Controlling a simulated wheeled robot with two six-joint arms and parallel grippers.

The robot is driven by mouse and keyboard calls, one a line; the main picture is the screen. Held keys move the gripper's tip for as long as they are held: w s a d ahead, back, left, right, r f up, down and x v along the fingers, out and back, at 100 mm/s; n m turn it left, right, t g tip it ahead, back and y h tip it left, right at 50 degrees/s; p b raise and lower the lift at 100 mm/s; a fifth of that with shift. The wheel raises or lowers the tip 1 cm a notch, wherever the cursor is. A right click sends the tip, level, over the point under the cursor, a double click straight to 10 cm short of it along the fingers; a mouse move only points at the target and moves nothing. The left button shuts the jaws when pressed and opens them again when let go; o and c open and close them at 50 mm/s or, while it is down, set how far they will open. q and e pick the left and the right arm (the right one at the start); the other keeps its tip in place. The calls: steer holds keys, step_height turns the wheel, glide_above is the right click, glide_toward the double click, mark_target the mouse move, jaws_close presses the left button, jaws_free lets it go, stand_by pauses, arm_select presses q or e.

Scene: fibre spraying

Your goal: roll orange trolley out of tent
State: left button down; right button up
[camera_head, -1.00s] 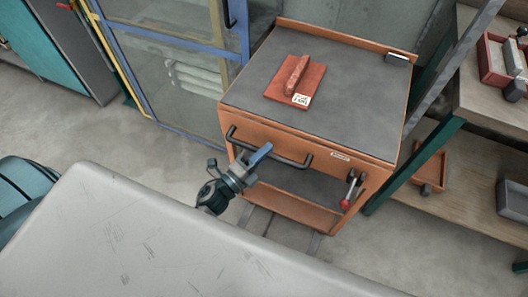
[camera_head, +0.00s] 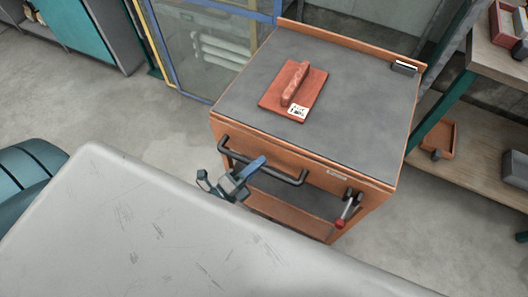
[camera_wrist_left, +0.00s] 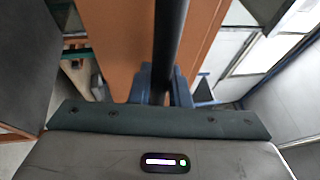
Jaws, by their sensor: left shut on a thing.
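The orange trolley (camera_head: 290,150) has a dark grey top, and a black bar handle (camera_head: 295,182) runs across its front. My left gripper (camera_head: 254,166) is at this handle, near its middle. In the left wrist view the black bar (camera_wrist_left: 168,45) runs between the blue fingers of the gripper (camera_wrist_left: 166,85), which is shut on it. The trolley's orange front panel (camera_wrist_left: 125,40) lies close behind. A red block with a raised grip and a white tag (camera_head: 294,88) lies on the trolley top. My right gripper is not in view.
A blue-framed glass door (camera_head: 225,50) stands behind the trolley at the left. A wooden shelf (camera_head: 495,85) with bins is on the right. A red-knobbed lever (camera_head: 345,210) sits on the trolley's front. Bare floor (camera_head: 120,120) lies to the left.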

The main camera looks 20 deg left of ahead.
arm_select(q)
steer(key=s, duration=0.3)
steer(key=shift+s+a, duration=0.1)
steer(key=shift+s, duration=0.2)
steer(key=c, duration=1.4)
jaws_free()
steer(key=shift+o, duration=0.2)
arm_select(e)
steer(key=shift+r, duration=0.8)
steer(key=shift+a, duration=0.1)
